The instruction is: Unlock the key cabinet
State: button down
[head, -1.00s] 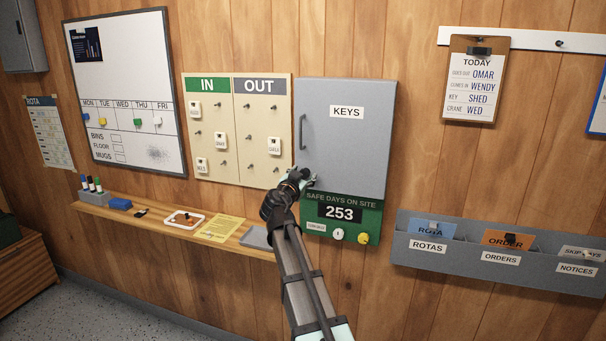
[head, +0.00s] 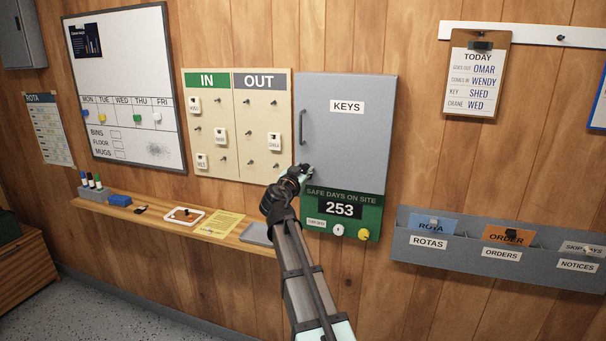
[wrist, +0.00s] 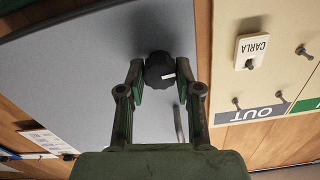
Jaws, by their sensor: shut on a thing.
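The grey key cabinet (head: 356,148) hangs on the wood wall in the head view, with a KEYS label and a vertical handle (head: 302,127) at its left side. Its door looks closed. My gripper (head: 304,173) is at the door's lower left corner, below the handle. In the wrist view, my gripper (wrist: 162,84) is shut on a round black knob (wrist: 157,65), one finger on each side. A white mark on the knob points to the right in that view. The knob is mostly hidden by my gripper in the head view.
The IN/OUT board (head: 237,165) with hooks and tags is close on the left. A green safe-days sign (head: 363,218) sits directly below the door. A shelf (head: 130,212) with small items runs lower left. A grey file rack (head: 480,262) is at the right.

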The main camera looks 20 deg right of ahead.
jog(key=n+b, duration=0.3)
jog(key=n, duration=0.1)
jog(key=shift+w+f, duration=0.1)
jog(key=n+b, duration=0.1)
jog(key=n, duration=0.3)
jog(key=shift+n, duration=0.3)
jog(key=n, duration=0.4)
jog(key=shift+n, duration=0.3)
jog(key=shift+n+p, duration=0.5)
jog(key=shift+n, duration=1.4)
jog(key=c, duration=0.8)
grip_release()
